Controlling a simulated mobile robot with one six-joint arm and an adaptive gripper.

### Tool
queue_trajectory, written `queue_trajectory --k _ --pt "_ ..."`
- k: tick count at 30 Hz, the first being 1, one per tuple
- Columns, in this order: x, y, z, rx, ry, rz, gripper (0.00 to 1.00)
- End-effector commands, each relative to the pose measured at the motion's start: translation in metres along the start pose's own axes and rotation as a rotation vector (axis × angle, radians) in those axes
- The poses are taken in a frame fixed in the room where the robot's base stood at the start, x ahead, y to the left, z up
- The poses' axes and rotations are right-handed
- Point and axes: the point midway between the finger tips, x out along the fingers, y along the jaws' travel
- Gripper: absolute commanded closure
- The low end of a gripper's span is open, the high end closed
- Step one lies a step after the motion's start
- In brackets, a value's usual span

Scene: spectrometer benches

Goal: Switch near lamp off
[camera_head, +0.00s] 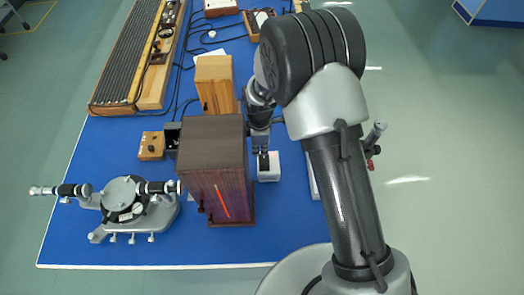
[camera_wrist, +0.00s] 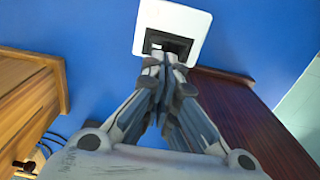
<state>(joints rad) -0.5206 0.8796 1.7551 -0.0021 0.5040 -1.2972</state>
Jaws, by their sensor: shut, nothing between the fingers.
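The near lamp housing (camera_head: 215,175) is a tall dark wooden box at the front of the blue bench, with a bright red-orange slit on its front face. Its reddish wood also shows at right in the wrist view (camera_wrist: 250,115). A white switch box (camera_head: 269,174) with a black rocker stands just right of the housing; it also shows in the wrist view (camera_wrist: 192,27). My gripper (camera_head: 262,148) points down at the switch, shut and empty. In the wrist view its fingertips (camera_wrist: 166,62) overlap the lower edge of the black rocker recess. I cannot tell whether they touch it.
A lighter wooden box (camera_head: 215,83) stands behind the near housing, close left of my gripper. A spectrometer (camera_head: 125,200) stands at front left, a small wooden box (camera_head: 151,146) behind it. Cables run over the bench. The bench's front strip (camera_head: 150,255) is clear.

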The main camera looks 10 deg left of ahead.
Motion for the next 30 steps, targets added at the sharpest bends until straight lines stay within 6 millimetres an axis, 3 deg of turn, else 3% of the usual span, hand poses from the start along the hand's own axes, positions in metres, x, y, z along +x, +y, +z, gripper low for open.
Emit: queue_trajectory --k 1,6,12,18,30 --pt "-0.017 0.004 0.000 0.000 0.001 0.005 1.00" --pt "-0.055 0.009 0.000 0.001 0.001 0.005 1.00" --pt "-0.086 0.013 0.000 0.001 0.001 0.002 1.00" --pt "-0.098 0.014 0.001 0.001 0.000 0.000 1.00" --pt "-0.098 0.014 0.001 0.001 0.000 0.000 1.00"
